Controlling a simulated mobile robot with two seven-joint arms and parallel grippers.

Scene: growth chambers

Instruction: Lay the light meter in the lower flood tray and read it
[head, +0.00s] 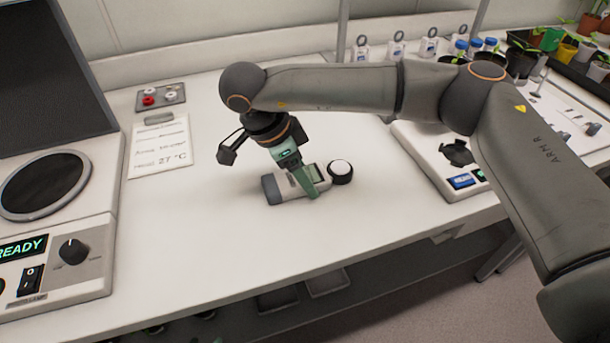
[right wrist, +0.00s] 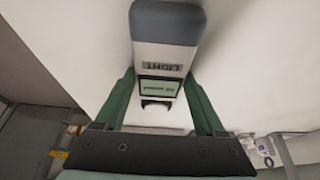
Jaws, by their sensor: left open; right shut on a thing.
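The light meter (head: 290,187) lies on the white bench top in the head view, a pale body with a dark grey end and a small display. Its round white-domed sensor (head: 341,168) sits beside it on the right. My right gripper (head: 309,185) reaches down from above and is shut on the meter. In the right wrist view the meter (right wrist: 166,55) lies between the green fingers of the right gripper (right wrist: 160,76); its greenish display is lit but too small to read. My left gripper is not in view. I cannot make out the lower flood tray.
A device with a READY display (head: 22,249) stands at the left. A written sheet (head: 160,147) and a small button box (head: 161,97) lie behind. A white instrument (head: 440,160) stands right, potted seedlings (head: 565,52) at back right. The bench front is clear.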

